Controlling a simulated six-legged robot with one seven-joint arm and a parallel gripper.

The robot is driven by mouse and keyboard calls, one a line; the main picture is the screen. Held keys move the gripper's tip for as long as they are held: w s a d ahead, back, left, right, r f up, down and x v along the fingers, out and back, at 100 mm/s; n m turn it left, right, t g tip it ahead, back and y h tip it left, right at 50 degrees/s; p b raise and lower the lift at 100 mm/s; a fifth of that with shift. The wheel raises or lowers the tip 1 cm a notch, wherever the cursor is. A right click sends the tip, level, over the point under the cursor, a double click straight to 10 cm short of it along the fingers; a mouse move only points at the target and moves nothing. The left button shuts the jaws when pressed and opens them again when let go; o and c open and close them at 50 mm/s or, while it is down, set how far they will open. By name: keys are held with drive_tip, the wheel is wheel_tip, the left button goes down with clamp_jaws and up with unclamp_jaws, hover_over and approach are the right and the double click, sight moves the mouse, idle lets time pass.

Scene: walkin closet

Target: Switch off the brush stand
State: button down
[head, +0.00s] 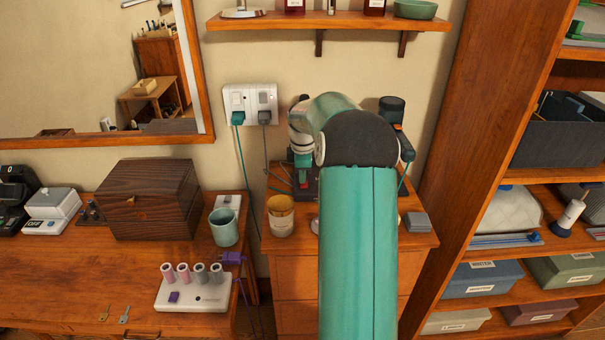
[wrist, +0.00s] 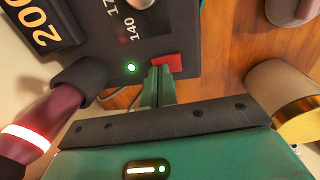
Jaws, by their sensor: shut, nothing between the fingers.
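The brush stand (wrist: 100,60) is a dark box in the wrist view, with a dial scale marked in numbers and a lit green light (wrist: 130,68). A small red switch (wrist: 167,63) sits at its edge. My gripper (wrist: 155,74) is shut and empty, its fingertips right beside the red switch; I cannot tell whether they touch it. A maroon handle with a glowing ring (wrist: 27,132) shows at the left. In the head view the stand, on the small drawer cabinet (head: 290,275), is mostly hidden behind my arm.
A beige cup (head: 281,222) stands close left of the stand; a grey box (head: 418,222) lies at the right. A wall outlet (head: 250,103) has two plugs with hanging cords. A shelf (head: 330,21) is above, and a tall shelving unit (head: 480,150) stands at the right.

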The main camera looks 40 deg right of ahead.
drive_tip(key=shift+f, duration=0.3)
drive_tip(key=shift+s+a+f, duration=0.1)
drive_tip(key=shift+s+a, duration=0.45)
drive_tip(key=shift+s, duration=0.1)
